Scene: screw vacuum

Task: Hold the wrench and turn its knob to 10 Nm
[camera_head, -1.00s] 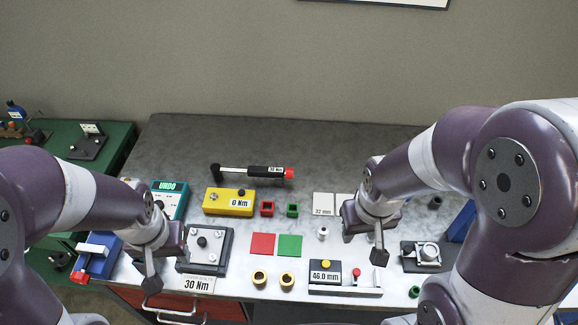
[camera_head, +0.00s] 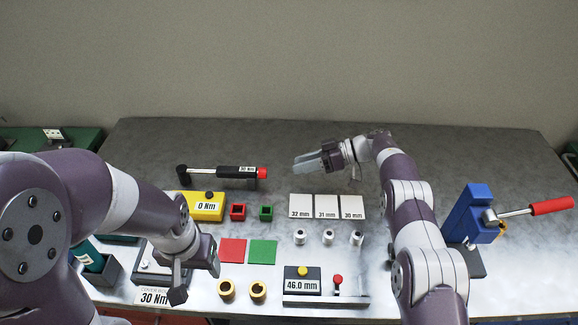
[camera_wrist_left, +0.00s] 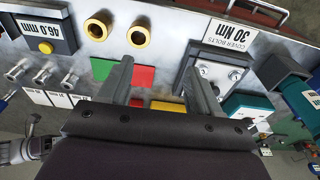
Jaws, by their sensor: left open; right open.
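The wrench (camera_head: 228,172) lies at the back left of the table, with a black handle labelled 30 Nm and a red knob (camera_head: 262,173) at its right end. My right gripper (camera_head: 308,162) is open and empty, reaching left at the back of the table, a little right of the red knob and apart from it. My left gripper (camera_head: 178,290) is open and empty above the front left of the table, near the cover bolts plate; its two fingers also show in the left wrist view (camera_wrist_left: 160,85).
A yellow box reading 0 Nm (camera_head: 207,207) stands in front of the wrench. Red and green cups and squares, brass rings and a 46.0 mm gauge (camera_head: 302,284) fill the middle. A blue press (camera_head: 470,215) with a red-handled lever stands right. The back right table is clear.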

